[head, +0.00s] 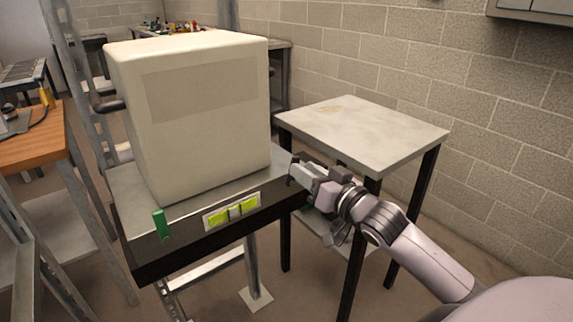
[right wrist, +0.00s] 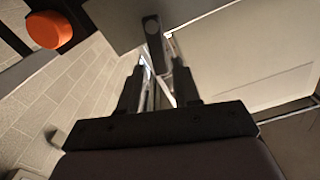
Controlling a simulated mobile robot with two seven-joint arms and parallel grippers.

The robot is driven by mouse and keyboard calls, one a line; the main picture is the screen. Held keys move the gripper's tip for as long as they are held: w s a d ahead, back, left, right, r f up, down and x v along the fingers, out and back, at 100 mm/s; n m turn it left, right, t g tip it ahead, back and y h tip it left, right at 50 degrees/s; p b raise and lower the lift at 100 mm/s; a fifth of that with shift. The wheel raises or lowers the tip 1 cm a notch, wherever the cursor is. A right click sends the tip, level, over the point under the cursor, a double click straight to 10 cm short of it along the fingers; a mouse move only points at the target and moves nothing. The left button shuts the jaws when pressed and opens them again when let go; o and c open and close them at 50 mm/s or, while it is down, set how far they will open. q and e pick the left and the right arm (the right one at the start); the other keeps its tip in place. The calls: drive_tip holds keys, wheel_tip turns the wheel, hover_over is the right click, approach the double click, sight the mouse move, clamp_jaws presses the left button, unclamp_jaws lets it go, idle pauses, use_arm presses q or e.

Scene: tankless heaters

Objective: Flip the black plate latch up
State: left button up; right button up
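The black plate latch (right wrist: 153,38) shows in the right wrist view as a dark narrow bar with a rounded end, just beyond my fingers. My right gripper (right wrist: 158,88) has its two dark fingers apart, with the bar's lower part seen between them; I cannot tell whether they touch it. In the head view my right gripper (head: 293,172) is at the right end of the black front edge (head: 190,246) of the stand and hides the latch there. My left gripper is not in view.
A large cream heater box (head: 205,120) stands on the stand. A green latch (head: 161,225) and yellow-green blocks (head: 232,210) are on its front edge. A side table (head: 360,130) with a bare top stands at right. An orange knob (right wrist: 47,30) shows in the wrist view.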

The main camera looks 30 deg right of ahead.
drive_tip(key=shift+w+a, duration=0.15)
drive_tip(key=shift+w, duration=1.35)
drive_tip(key=shift+w+a, duration=0.1)
drive_tip(key=shift+w, duration=1.4)
